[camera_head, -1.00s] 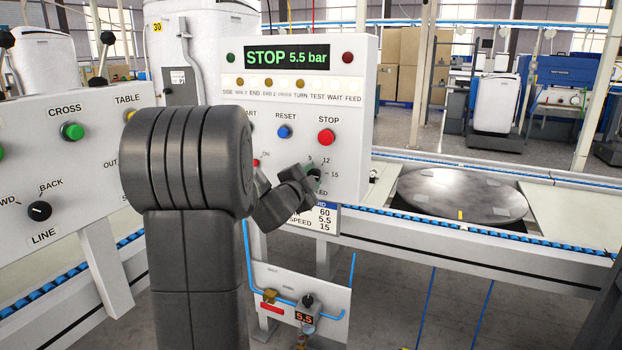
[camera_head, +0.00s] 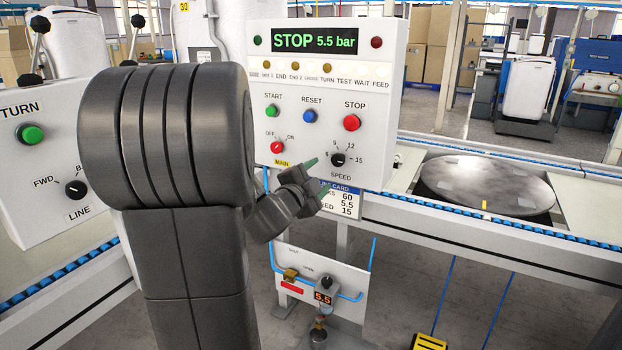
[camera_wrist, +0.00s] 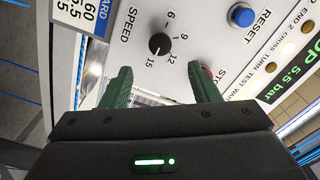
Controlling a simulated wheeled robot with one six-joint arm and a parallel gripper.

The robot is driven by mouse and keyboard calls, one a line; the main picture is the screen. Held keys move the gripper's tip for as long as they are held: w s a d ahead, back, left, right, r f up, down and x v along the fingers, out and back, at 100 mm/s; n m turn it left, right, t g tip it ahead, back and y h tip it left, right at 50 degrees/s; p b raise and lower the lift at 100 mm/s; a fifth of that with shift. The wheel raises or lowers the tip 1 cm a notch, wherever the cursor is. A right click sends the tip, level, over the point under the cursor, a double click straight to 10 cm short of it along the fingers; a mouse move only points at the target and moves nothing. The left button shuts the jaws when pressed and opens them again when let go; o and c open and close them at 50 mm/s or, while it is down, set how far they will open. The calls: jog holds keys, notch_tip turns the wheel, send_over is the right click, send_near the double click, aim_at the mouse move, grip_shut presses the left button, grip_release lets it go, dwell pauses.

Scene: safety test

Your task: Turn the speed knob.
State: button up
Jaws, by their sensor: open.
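The speed knob (camera_head: 338,159) is a small black dial low on the right of the white control panel (camera_head: 383,110). The numbers 6, 9, 12 and 15 stand around it, with SPEED below. In the wrist view the knob (camera_wrist: 159,43) is in front of my gripper (camera_wrist: 163,78), between the lines of its two fingers and apart from them. Its pointer setting is too small to read surely. In the head view my gripper (camera_head: 317,176) is open and empty, just to the lower left of the knob. The green fingers are spread.
The red STOP button (camera_head: 352,122), blue RESET button (camera_head: 310,116), green START button (camera_head: 272,111) and red OFF/ON switch (camera_head: 277,147) are close by. The display (camera_head: 315,41) reads STOP 5.5 bar.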

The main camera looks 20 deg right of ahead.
aim_at(336, 161)
jog(key=shift+v, duration=1.65)
jog(key=shift+w, duration=0.1)
jog(key=b+x, duration=0.2)
jog(key=x, duration=1.1)
jog(key=shift+d, duration=0.15)
jog(key=shift+w+d, duration=0.15)
jog(key=shift+d, duration=0.1)
jog(key=shift+a, duration=0.15)
